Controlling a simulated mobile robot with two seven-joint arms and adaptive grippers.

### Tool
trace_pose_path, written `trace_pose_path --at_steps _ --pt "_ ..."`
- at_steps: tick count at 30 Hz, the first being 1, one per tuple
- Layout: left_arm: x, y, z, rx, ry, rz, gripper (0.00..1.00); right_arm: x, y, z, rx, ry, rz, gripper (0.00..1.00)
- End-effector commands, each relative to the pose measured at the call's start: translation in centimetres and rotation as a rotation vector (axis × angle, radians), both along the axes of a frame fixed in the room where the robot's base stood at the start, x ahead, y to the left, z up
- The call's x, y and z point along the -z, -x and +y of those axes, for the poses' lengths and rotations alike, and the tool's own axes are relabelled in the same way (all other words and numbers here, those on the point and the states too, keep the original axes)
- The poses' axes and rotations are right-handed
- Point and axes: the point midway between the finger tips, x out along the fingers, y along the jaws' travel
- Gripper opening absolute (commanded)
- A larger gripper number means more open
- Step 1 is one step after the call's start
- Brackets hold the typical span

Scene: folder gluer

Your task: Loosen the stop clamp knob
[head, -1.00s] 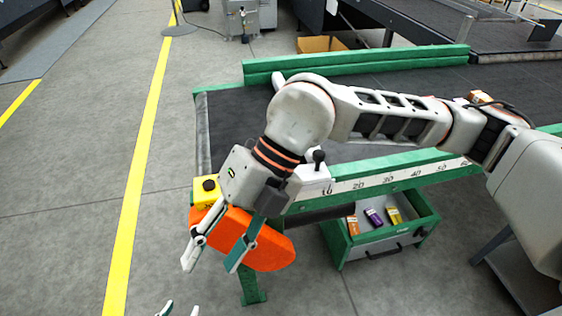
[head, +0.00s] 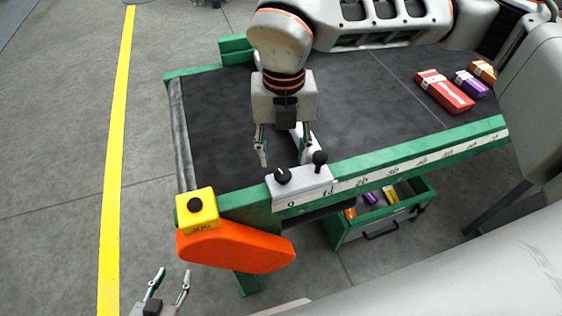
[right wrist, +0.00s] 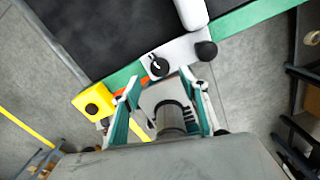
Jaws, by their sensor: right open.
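The stop clamp is a light grey block (head: 312,180) on the scaled green rail. A round black knob with a white mark (head: 282,176) sits on its left part and a black ball-topped lever (head: 320,160) on its right. Both also show in the right wrist view, the knob (right wrist: 158,66) and the lever (right wrist: 206,50). My right gripper (head: 284,157) is open and empty, pointing down close to the knob; whether it touches cannot be told. My left gripper (head: 172,275) is open and empty at the bottom left.
A yellow box with a black button (head: 197,211) and an orange guard (head: 235,247) sit at the near left corner. Red, purple and orange cartons lie on the dark belt (head: 360,100) at right. A green drawer (head: 385,222) below holds small cartons.

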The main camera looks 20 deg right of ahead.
Motion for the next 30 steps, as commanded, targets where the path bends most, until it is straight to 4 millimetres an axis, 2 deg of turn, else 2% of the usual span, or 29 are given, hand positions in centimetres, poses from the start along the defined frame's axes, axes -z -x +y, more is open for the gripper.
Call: trace_pose_path --at_steps 3,9,15,22,26,27,30 --pt "0.5 0.6 0.0 0.001 -0.002 0.015 0.40 2.0 0.1 0.0 0.000 0.001 0.004 0.44" --pt "0.3 0.6 0.0 0.002 -0.003 0.015 0.40 4.6 0.1 0.0 -0.001 0.001 0.002 0.44" --pt "-0.4 -0.1 0.0 0.001 -0.001 0.000 0.40 5.7 0.1 0.0 -0.001 -0.001 0.001 0.44" --pt "-0.7 -0.3 -0.1 0.000 0.001 -0.006 0.40 5.7 0.0 0.0 -0.001 -0.001 0.001 0.44" --pt "-0.7 -0.3 -0.1 0.000 0.001 -0.006 0.40 5.7 0.0 0.0 -0.001 -0.001 0.001 0.10" --pt "-0.7 -0.3 -0.1 0.000 0.000 -0.005 0.40 5.7 0.0 0.0 -0.001 -0.001 0.001 0.05" --pt "-0.7 -0.3 -0.1 0.000 0.000 -0.005 0.40 5.7 0.0 0.0 -0.001 -0.001 0.001 0.06"
